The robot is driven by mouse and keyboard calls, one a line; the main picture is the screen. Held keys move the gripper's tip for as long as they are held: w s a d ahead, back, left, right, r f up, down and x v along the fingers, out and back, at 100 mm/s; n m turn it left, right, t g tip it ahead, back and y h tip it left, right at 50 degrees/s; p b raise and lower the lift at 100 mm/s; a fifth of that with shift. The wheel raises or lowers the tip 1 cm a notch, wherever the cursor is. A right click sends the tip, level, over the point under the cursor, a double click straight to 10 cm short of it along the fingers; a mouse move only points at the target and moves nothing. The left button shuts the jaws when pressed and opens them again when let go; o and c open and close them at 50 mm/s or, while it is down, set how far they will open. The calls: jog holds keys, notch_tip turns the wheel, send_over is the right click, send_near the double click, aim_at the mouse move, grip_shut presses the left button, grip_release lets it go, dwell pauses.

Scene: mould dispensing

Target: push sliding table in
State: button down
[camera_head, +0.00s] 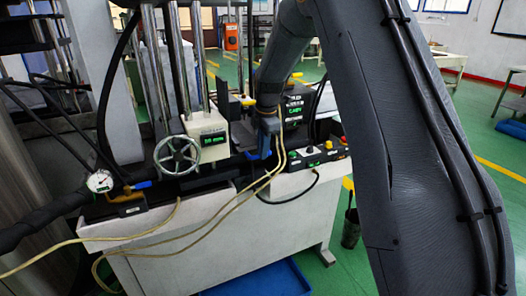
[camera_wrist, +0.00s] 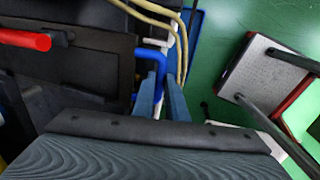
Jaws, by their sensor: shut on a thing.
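The sliding table is probably the dark flat plate (camera_wrist: 85,65) left of my gripper in the wrist view; its full outline is hard to make out. My gripper (camera_wrist: 164,72) has two blue fingers close together, shut on a slim handle whose pale bent end (camera_wrist: 156,43) shows at the fingertips. What lies between the fingers is mostly hidden. A blue bent bar (camera_wrist: 146,54) runs beside the left finger. In the head view my gripper (camera_head: 265,150) points down at the front of the machine, and my wrist hides the handle.
A handwheel (camera_head: 178,155), a pressure gauge (camera_head: 100,181) and a control box (camera_head: 318,155) line the machine's front. Yellowish hoses (camera_head: 217,212) hang across it. A blue tray (camera_head: 262,280) and a dark bucket (camera_head: 351,228) are on the floor. A red-ended lever (camera_wrist: 25,40) is at left.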

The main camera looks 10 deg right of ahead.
jog(key=shift+w+r, duration=0.1)
jog(key=shift+w, duration=0.15)
jog(key=c, duration=1.8)
grip_release()
jog(key=shift+w, duration=0.15)
jog(key=shift+o, duration=0.2)
notch_tip(320, 180, up, 8)
jog(key=s+b, duration=0.1)
jog(key=b, duration=0.1)
jog(key=shift+s+d+f, duration=0.15)
jog(key=shift+s+f, duration=0.05)
jog(key=shift+s, duration=0.1)
jog(key=shift+s, duration=0.1)
jog(key=s+f+m, duration=0.3)
jog(key=s+m, duration=0.3)
jog(key=s, duration=0.5)
jog(key=s+f+m, duration=0.4)
jog(key=s+m, duration=0.3)
jog(key=s, duration=0.5)
jog(key=s+f+m+g, duration=0.1)
jog(key=s+f+m, duration=0.3)
jog(key=s+m, duration=0.3)
jog(key=s, duration=0.5)
jog(key=shift+a, duration=0.3)
